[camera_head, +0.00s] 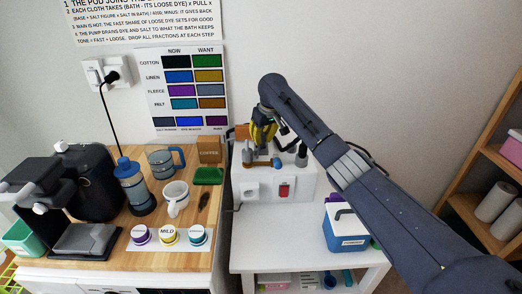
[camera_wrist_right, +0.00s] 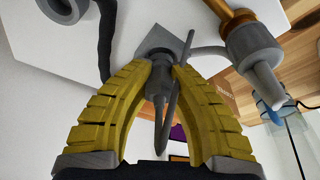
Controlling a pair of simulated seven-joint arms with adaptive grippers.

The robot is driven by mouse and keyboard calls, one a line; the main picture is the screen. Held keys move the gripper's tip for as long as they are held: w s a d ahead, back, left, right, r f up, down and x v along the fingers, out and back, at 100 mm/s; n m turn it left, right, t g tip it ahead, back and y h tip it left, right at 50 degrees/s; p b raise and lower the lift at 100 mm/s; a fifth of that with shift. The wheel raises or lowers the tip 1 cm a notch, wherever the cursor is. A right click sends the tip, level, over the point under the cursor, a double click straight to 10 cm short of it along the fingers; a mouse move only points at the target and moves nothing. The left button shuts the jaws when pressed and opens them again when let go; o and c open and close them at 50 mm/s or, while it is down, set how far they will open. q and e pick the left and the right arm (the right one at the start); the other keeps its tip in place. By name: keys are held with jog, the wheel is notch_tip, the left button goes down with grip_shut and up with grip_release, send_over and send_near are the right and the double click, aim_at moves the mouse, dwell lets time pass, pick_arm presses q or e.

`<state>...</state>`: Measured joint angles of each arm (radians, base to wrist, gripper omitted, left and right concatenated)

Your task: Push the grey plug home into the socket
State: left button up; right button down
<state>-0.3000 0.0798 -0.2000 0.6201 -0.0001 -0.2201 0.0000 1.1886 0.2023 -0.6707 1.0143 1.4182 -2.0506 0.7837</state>
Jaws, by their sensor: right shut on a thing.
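My right gripper (camera_head: 262,133) is above the back of a white box, its yellow fingers pointing down. In the right wrist view, the right gripper (camera_wrist_right: 160,75) is shut on the grey plug (camera_wrist_right: 157,84), with a thin grey cable looping beside it. Beyond the plug's tip is a grey square plate (camera_wrist_right: 178,42) on a white surface, maybe a socket; I cannot tell whether the tip touches it. In the head view the plug is not clearly visible. My left gripper is not in view.
The white box (camera_head: 307,186) has a red switch (camera_head: 284,190) on its front. Brass and blue fittings (camera_head: 262,163) and a grey cylinder (camera_head: 301,155) stand on top, close to the gripper. A blue-and-white container (camera_head: 346,232) stands right; the white table (camera_head: 280,242) is clear in front.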

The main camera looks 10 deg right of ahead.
jog(key=shift+r, duration=0.3)
jog(key=shift+r, duration=2.25)
jog(key=shift+m, duration=0.3)
